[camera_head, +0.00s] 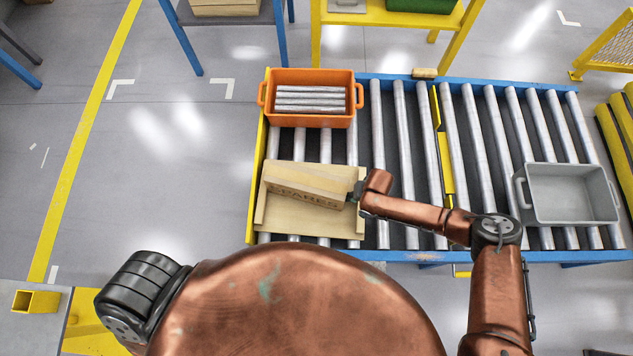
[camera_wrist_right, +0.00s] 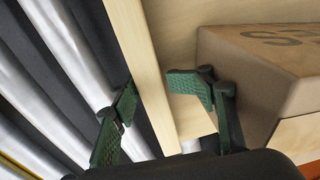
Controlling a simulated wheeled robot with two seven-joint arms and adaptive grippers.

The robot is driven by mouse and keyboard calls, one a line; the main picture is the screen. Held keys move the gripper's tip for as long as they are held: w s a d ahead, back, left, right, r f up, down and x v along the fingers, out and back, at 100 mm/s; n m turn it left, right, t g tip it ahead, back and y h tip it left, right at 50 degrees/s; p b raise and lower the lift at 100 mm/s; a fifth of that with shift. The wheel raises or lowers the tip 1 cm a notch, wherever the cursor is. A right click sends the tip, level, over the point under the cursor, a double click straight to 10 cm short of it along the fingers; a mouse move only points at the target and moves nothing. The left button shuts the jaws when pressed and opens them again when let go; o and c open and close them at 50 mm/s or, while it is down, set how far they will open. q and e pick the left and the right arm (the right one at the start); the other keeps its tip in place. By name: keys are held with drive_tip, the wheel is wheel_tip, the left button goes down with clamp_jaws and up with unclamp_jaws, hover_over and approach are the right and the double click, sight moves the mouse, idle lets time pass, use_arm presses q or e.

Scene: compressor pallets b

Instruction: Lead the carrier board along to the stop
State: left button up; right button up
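The carrier board (camera_head: 312,226) is pale wood with raised side rims. It lies on the rollers at the left end of the conveyor. A box marked SPARES (camera_head: 305,186) sits on it. My right gripper (camera_head: 357,192) is at the board's right rim. In the right wrist view, its green-padded fingers (camera_wrist_right: 158,105) stand apart on either side of the rim (camera_wrist_right: 152,70). The left finger is close to the rim; a gap shows on the other side. A yellow strip (camera_head: 257,170) runs along the conveyor's left end, and another yellow piece (camera_head: 446,178) stands mid-conveyor. My left gripper is out of view.
An orange crate (camera_head: 311,118) with metal rods stands just behind the board. A grey crate (camera_head: 567,222) sits on the right rollers. A small wooden block (camera_head: 424,73) lies at the far rail. Rollers between the board and the mid-conveyor yellow piece are bare.

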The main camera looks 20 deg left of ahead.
drive_tip(key=o, duration=0.6)
drive_tip(key=shift+s+a, duration=0.4)
drive_tip(key=shift+c, duration=0.2)
drive_tip(key=shift+w+d, duration=0.25)
drive_tip(key=shift+w, duration=0.05)
drive_tip(key=shift+o, duration=0.4)
drive_tip(key=shift+d+f, duration=0.15)
drive_tip(key=shift+d, duration=0.1)
drive_tip(key=o, duration=0.4)
drive_tip(key=shift+a, duration=0.1)
drive_tip(key=shift+a+r, duration=0.25)
drive_tip(key=shift+r, duration=0.05)
